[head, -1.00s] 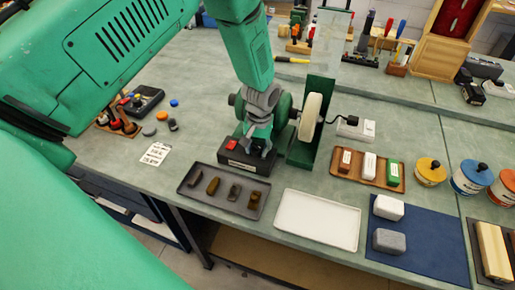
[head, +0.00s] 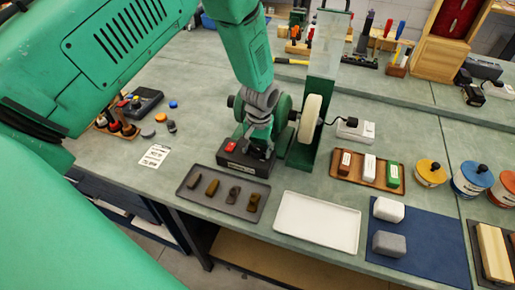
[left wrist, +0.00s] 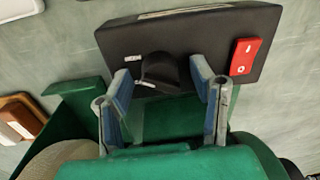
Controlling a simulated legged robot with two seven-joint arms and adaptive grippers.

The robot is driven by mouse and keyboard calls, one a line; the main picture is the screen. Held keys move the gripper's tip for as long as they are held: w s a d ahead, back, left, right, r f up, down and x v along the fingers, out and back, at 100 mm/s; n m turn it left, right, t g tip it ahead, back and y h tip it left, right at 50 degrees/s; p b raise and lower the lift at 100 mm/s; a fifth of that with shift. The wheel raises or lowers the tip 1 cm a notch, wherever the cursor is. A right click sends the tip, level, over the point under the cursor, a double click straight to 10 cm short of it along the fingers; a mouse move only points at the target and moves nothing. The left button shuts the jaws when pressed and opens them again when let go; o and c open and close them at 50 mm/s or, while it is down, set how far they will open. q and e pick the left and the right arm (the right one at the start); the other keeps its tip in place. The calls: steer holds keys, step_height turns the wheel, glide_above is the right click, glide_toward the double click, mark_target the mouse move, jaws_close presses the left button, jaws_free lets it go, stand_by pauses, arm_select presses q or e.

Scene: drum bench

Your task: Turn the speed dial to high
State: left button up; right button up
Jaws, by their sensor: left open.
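The black speed dial (left wrist: 163,72) is on the dark control box (left wrist: 240,25) at the front of the bench machine. My left gripper (left wrist: 163,80) is open, with one finger on each side of the dial; I cannot tell whether either finger touches it. A red switch (left wrist: 245,56) is on the same box, outside the right finger. Small white marks near the dial are too small to read. In the head view, my left gripper (head: 260,150) points down over the control box (head: 243,164) and hides the dial. My right gripper is not in view.
The green grinder's pale wheel (head: 310,118) and guard stand just right of my gripper. A grey tray (head: 195,199) with several small pieces and an empty white tray (head: 330,240) lie in front. A paper card (head: 153,156) lies to the left.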

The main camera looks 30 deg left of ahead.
mark_target(259, 149)
arm_select(q)
steer(key=shift+r, duration=0.2)
step_height(259, 149, up, 12)
steer(key=shift+w+d+f, duration=0.15)
steer(key=shift+d+f, duration=0.1)
steer(key=shift+d, duration=0.05)
stand_by(0.4)
